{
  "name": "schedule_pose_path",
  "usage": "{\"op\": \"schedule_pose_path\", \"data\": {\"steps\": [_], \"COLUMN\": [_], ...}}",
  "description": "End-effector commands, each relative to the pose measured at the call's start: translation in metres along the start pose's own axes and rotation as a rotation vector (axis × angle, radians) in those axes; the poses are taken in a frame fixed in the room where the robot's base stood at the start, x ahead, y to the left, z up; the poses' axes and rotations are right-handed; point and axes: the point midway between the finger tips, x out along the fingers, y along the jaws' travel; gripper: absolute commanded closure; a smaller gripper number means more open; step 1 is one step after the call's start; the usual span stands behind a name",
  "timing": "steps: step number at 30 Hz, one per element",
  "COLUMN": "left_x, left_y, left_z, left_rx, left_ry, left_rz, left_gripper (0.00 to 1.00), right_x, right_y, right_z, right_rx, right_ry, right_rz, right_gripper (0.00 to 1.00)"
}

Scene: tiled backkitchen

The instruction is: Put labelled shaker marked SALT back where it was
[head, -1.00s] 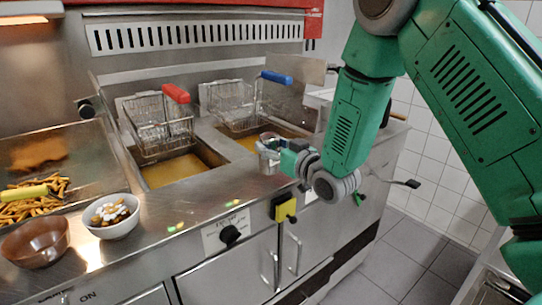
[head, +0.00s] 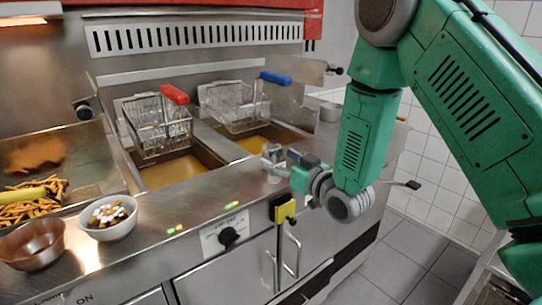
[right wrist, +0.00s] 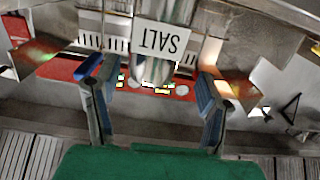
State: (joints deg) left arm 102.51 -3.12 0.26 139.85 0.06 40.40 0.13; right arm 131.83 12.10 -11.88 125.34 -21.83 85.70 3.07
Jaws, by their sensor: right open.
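The metal shaker (head: 272,165) is upright on the steel front ledge of the fryer, right of the middle. In the right wrist view its body (right wrist: 152,70) carries a white label (right wrist: 161,38) reading SALT, upside down. My right gripper (head: 280,157) is at the shaker from the right, with the fingers (right wrist: 155,92) open. The shaker stands between the spread fingers, with gaps visible on both sides. The gripper partly hides the shaker in the head view. My left gripper is not in view.
Two oil wells with wire baskets, one red-handled (head: 175,94) and one blue-handled (head: 275,77), lie behind the ledge. A white bowl (head: 108,229) and a brown bowl (head: 32,258) stand at left. A metal container (head: 330,112) stands behind my arm. A yellow-fronted fitting (head: 283,211) is on the front panel.

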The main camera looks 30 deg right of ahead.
Motion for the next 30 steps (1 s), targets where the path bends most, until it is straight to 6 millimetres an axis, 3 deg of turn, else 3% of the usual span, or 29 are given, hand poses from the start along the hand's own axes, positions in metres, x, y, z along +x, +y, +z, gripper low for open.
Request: {"op": "schedule_pose_path", "data": {"steps": [3,9,17,20,23,26,27,30], "left_x": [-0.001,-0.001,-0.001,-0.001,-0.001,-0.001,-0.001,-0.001], "left_y": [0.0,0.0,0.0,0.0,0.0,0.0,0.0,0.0], "left_z": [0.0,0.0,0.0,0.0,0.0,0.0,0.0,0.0], "left_rx": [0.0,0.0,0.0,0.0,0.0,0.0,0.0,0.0], "left_ry": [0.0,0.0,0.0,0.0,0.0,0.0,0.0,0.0], "left_rz": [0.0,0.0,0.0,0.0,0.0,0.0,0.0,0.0], "left_gripper": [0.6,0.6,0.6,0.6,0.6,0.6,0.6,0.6], "right_x": [-0.028,-0.065,-0.084,-0.085,-0.09,-0.111,-0.127,-0.181], "right_y": [0.001,0.0,-0.001,-0.003,-0.014,-0.035,-0.045,-0.07], "right_z": [0.001,0.0,0.0,0.009,0.05,0.124,0.157,0.23], "right_rx": [0.004,0.003,0.0,0.0,0.0,0.001,0.002,0.006], "right_ry": [-0.004,-0.002,-0.001,-0.031,-0.171,-0.429,-0.553,-0.86], "right_rz": [0.003,0.003,0.001,0.0,0.0,0.003,0.005,0.012], "right_gripper": [0.35,0.35,0.35,0.35,0.35,0.35,0.35,0.35]}}
